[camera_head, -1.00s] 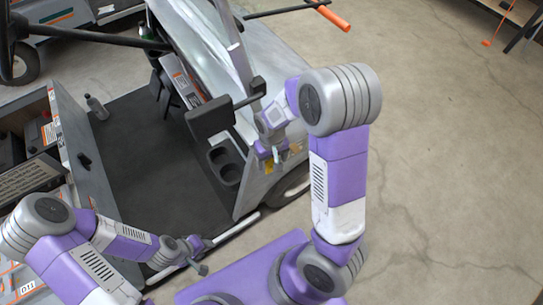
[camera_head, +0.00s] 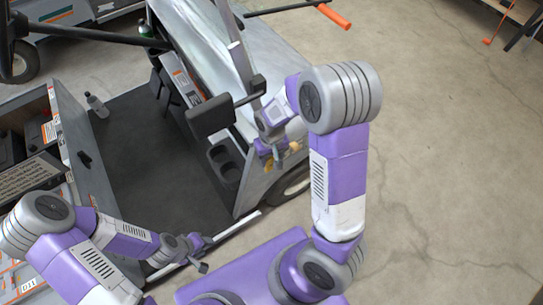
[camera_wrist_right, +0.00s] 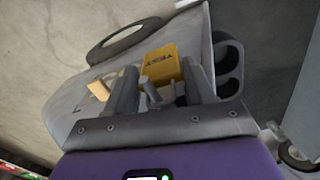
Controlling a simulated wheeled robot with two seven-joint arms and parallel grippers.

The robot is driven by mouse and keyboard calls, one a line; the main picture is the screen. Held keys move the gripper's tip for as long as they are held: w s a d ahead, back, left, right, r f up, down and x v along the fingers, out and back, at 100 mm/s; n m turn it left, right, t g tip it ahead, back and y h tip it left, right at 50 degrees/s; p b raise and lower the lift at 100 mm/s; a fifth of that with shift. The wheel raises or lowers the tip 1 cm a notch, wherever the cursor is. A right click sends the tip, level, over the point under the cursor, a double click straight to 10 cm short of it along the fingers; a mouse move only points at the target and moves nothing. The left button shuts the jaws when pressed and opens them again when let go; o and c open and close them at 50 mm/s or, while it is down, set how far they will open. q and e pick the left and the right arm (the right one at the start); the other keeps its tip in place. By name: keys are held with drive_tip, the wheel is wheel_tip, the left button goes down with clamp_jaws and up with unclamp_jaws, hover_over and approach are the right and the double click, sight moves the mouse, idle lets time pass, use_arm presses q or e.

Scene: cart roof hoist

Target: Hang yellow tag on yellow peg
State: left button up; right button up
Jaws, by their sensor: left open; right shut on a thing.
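The yellow tag (camera_wrist_right: 160,65), with dark lettering on its face, is between the fingers of my right gripper (camera_wrist_right: 161,84) in the right wrist view. That gripper is shut on it. In the head view my right gripper (camera_head: 278,153) is beside the cart's side panel, and a bit of the yellow tag (camera_head: 267,163) shows below it. I cannot make out the yellow peg clearly; the gripper and tag may hide it. My left gripper (camera_head: 202,254) is low at the front of the cart, open and empty.
A small tan piece (camera_wrist_right: 98,90) shows beside the right gripper. The cart's twin cup holder (camera_head: 224,162) and a dark mirror-like panel (camera_head: 211,117) are close to the right arm. A wheel (camera_head: 291,186) is below.

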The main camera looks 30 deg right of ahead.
drive_tip(key=shift+r+p, duration=0.3)
drive_tip(key=shift+r, duration=0.05)
drive_tip(key=shift+s, duration=0.1)
drive_tip(key=s+p, duration=0.1)
drive_tip(key=s, duration=0.1)
drive_tip(key=s+r, duration=0.1)
drive_tip(key=s, duration=0.1)
drive_tip(key=shift+s+d+p, duration=0.15)
drive_tip(key=shift+s+p, duration=0.15)
drive_tip(key=shift+p, duration=0.1)
idle(0.4)
drive_tip(key=s+p, duration=0.1)
drive_tip(key=s, duration=0.4)
drive_tip(key=shift+d, duration=0.2)
idle(0.3)
drive_tip(key=shift+s, duration=0.1)
idle(1.5)
